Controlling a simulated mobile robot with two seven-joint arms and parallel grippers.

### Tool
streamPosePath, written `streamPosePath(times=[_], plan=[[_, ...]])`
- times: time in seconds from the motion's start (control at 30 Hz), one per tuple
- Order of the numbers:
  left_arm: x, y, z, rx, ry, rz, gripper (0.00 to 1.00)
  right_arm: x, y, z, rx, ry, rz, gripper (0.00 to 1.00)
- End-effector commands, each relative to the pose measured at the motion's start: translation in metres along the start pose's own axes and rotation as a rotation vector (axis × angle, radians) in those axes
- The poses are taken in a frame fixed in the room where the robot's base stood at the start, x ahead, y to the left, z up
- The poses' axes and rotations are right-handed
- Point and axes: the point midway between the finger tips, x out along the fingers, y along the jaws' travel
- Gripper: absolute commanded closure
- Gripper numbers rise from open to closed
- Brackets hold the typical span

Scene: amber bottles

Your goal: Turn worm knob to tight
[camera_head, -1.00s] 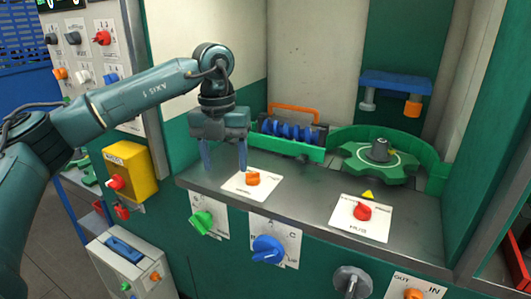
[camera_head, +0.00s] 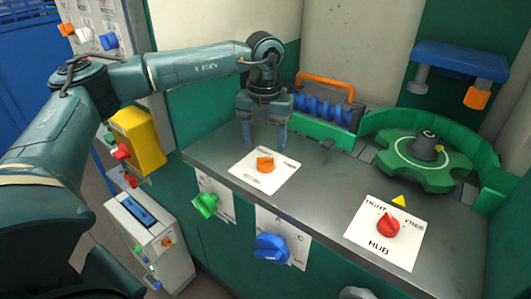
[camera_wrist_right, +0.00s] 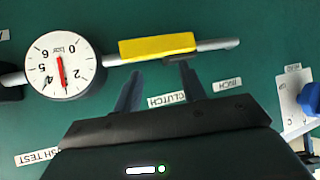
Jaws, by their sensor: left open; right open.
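An orange knob (camera_head: 265,164) sits on a white plate (camera_head: 262,181) on the grey ledge, in front of the blue worm screw (camera_head: 325,109). The plate's lettering is too small to read. My left gripper (camera_head: 265,144) points down with its fingers apart, just above or behind the orange knob, one finger to each side of it in the picture. It holds nothing; I cannot tell the exact height gap. My right gripper (camera_wrist_right: 161,72) shows in the right wrist view, open and empty, facing a green panel, near a yellow bar (camera_wrist_right: 157,46).
A red HUB knob (camera_head: 388,225), marked TIGHT and FREE, is on the ledge to the right. A green gear wheel (camera_head: 423,165) stands behind it. Green (camera_head: 204,204) and blue (camera_head: 271,248) knobs are on the front panel. A dial gauge (camera_wrist_right: 64,65) is near my right gripper.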

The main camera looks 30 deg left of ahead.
Motion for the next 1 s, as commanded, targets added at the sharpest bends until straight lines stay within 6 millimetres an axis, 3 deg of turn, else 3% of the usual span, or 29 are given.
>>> streamPosePath(times=[0.1, 0.3, 0.7, 1.0], plan=[[0.023, 0.0, -0.001, 0.0, 0.003, 0.002, 0.42, -0.002, 0.001, -0.001, 0.003, -0.008, 0.004, 0.59], [0.047, 0.0, 0.0, 0.0, 0.001, 0.001, 0.42, -0.003, 0.002, 0.0, 0.002, -0.015, 0.006, 0.59], [0.056, 0.0, 0.0, 0.001, -0.001, 0.0, 0.42, -0.003, 0.002, 0.0, 0.001, -0.016, 0.006, 0.59], [0.055, 0.0, 0.0, 0.001, -0.001, 0.0, 0.66, -0.003, 0.002, -0.001, 0.001, -0.015, 0.007, 0.59]])
